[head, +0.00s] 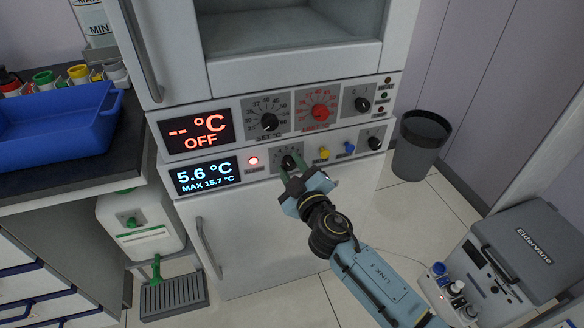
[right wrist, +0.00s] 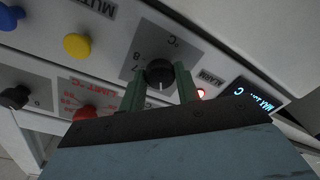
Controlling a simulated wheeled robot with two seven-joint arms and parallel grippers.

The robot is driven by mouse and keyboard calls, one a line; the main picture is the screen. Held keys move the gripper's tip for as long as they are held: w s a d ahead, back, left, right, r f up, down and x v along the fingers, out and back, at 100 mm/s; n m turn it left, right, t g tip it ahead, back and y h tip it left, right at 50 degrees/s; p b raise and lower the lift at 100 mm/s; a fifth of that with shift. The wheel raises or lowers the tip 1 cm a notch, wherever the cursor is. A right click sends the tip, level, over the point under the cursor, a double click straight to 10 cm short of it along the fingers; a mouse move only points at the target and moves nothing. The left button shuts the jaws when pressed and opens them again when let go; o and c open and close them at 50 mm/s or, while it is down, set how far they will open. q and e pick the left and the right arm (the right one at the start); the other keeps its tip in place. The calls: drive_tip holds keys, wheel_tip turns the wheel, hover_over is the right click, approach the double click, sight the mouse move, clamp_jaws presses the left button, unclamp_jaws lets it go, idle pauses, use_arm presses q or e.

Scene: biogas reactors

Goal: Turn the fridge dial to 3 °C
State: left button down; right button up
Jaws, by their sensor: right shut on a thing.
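The fridge dial (head: 288,161) is a black knob on the lower panel row, right of the fridge display (head: 207,176), which reads 5.6 °C and MAX 15.7 °C. My right gripper (head: 293,173) reaches it from below and is shut on the dial. In the right wrist view, the dial (right wrist: 159,73) sits between the two green fingers of the gripper (right wrist: 160,88). Its pale pointer line shows, but most scale numbers are hidden or too small to read. My left gripper is not in view.
The upper panel has a display (head: 197,133) reading OFF, a black dial (head: 269,122) and a red dial (head: 320,112). A lit red lamp (head: 253,161), yellow button (head: 323,153) and blue button (head: 349,148) flank the fridge dial. A bin (head: 420,145) stands right.

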drive_tip(key=shift+n, duration=0.4)
drive_tip(key=shift+n+p, duration=0.45)
drive_tip(key=shift+n, duration=1.45)
drive_tip(key=shift+n+p, duration=0.35)
drive_tip(key=shift+n, duration=0.15)
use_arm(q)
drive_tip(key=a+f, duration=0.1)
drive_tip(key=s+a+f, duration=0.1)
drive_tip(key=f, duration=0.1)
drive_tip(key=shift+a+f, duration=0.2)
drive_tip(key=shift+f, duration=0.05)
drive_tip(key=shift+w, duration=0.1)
